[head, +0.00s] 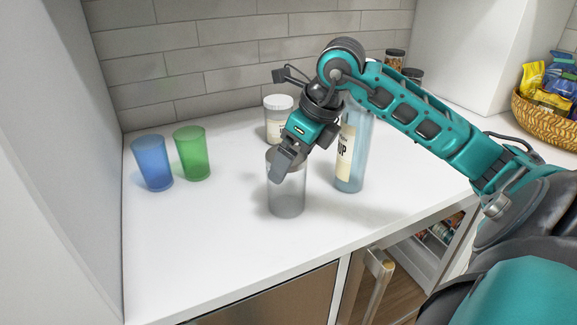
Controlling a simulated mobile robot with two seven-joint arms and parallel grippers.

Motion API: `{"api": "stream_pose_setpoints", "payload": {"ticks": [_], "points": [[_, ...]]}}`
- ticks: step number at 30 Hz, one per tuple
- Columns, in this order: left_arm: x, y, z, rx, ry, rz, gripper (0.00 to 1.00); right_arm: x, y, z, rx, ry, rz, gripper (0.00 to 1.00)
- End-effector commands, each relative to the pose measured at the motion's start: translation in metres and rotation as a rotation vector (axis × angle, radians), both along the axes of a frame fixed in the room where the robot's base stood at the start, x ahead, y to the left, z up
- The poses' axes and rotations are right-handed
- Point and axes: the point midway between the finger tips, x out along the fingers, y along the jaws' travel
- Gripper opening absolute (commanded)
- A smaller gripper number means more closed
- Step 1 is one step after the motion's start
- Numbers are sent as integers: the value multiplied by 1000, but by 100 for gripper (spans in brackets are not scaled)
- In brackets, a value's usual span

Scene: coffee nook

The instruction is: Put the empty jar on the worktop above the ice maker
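A clear greyish empty jar (287,198) is upright at the middle of the white worktop (200,245). Its base looks to be at the worktop surface; a small gap cannot be ruled out. My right gripper (283,167) points down at the jar's rim from above. One grey finger overlaps the upper part of the jar; the other finger is hidden, so its grip cannot be told. A steel-fronted appliance (275,302) is under the front edge, below the jar; whether it is the ice maker is unclear. My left gripper is out of view.
A blue cup (152,163) and a green cup (192,154) stand at left. A white-lidded jar (277,118) stands behind, and a tall blue bottle (352,150) close right. Dark-lidded jars (395,59) and a snack basket (545,105) are farther right. The front left worktop is clear.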

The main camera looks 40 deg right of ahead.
Motion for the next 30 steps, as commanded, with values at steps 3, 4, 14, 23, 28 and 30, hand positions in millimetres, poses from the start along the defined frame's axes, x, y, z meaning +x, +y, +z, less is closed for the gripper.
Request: {"api": "stream_pose_setpoints", "payload": {"ticks": [3,4,14,23,28,30], "points": [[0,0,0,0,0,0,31,-10,-4,27,-6,-4,-2,100],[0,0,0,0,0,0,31,-12,-5,33,-5,-4,-1,100],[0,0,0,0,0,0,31,-29,-9,74,-2,-1,-1,100],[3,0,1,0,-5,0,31,-31,-9,77,0,1,-1,100],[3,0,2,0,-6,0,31,-31,-9,77,0,0,-1,100],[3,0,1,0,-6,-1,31,-30,-9,77,0,0,-1,100]]}}
